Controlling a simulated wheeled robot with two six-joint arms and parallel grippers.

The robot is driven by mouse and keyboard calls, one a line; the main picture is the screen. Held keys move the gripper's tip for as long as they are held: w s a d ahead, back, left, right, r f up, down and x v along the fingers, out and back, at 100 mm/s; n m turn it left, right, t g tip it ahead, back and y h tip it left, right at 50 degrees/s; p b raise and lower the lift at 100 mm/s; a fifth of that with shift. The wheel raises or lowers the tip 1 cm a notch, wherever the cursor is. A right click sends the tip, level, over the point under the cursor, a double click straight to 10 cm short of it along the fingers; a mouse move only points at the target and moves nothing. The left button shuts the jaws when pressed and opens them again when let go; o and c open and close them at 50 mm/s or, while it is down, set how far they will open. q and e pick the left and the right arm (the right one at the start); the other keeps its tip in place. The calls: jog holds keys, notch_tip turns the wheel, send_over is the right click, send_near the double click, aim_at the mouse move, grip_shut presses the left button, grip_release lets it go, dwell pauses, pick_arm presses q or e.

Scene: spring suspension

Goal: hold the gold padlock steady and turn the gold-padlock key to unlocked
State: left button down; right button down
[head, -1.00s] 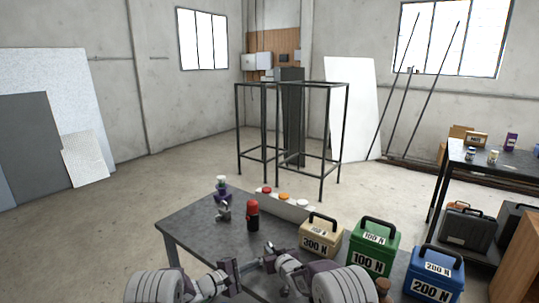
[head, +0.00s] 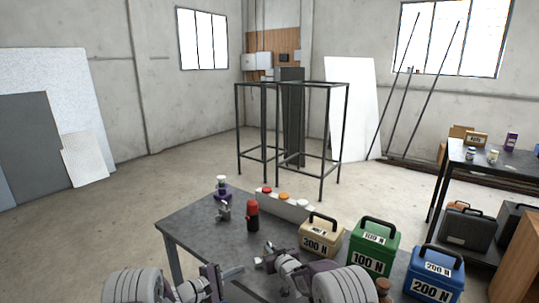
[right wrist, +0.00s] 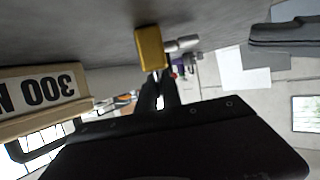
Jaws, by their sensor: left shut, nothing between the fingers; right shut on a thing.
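A gold padlock (right wrist: 150,48) shows in the right wrist view as a small yellow block at the ends of the dark fingers of my right gripper (right wrist: 158,84), which is shut on it. In the head view my right gripper (head: 264,259) is over the near part of the table, and the padlock cannot be made out there. My left gripper (head: 226,273) is shut and empty, to the left of the right one and apart from it. A pale cylindrical part shows beside the padlock in the right wrist view; I cannot tell whether it is the key.
On the dark table (head: 185,229) stand a red-topped bottle (head: 252,215), a button box (head: 285,203) and a purple-and-silver object (head: 222,197). Beige (head: 319,237), green (head: 372,247) and blue (head: 436,272) weights stand to the right. The table's left part is clear.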

jog(key=shift+f, duration=0.15)
jog(key=c, duration=1.4)
grip_release()
jog(key=shift+c, duration=0.2)
jog(key=v, duration=1.2)
